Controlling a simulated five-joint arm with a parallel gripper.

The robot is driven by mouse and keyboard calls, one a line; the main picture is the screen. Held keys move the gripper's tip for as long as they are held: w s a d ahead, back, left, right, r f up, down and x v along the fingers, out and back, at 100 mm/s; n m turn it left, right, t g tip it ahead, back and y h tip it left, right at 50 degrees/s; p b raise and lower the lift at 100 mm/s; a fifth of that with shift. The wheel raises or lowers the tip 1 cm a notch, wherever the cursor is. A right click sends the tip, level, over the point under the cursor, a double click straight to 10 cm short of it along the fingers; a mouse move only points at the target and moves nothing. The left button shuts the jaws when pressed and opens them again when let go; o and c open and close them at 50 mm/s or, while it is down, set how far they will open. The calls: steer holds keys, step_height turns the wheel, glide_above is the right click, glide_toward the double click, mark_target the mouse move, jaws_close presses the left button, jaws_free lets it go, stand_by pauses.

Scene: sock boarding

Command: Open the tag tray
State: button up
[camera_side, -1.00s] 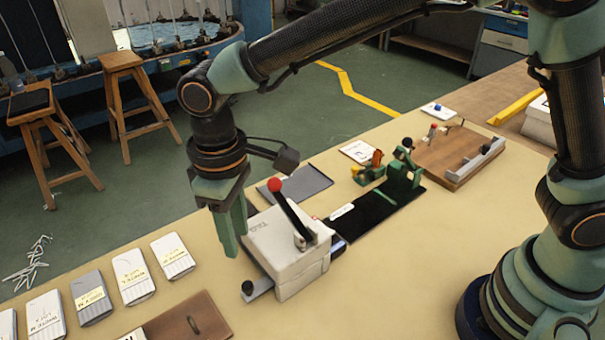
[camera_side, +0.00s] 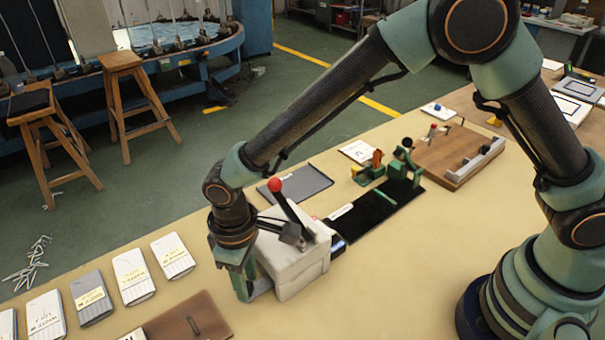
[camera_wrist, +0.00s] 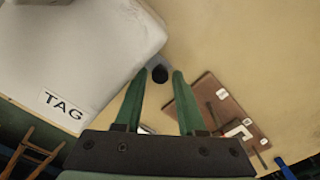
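The white box (camera_side: 300,265) marked TAG stands on the table, with a red-balled lever (camera_side: 287,205) on it. It also shows at the upper left of the wrist view (camera_wrist: 75,45). A grey tag tray (camera_side: 262,287) sticks out low from its near left side. The tray's black knob (camera_wrist: 159,73) shows in the wrist view at the tray's end; in the side view my fingers hide it. My gripper (camera_side: 243,290) points down at the knob. In the wrist view its fingers (camera_wrist: 161,75) are apart, one on each side of the knob, with small gaps.
A brown board with a handle (camera_side: 190,325) lies close by at the front. Several packaged socks (camera_side: 130,275) lie in a row to the left. A dark tray (camera_side: 300,183), a black mat with a green fixture (camera_side: 375,208) and a wooden board (camera_side: 450,160) lie behind.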

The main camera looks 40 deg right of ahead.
jaws_close()
stand_by(1.4)
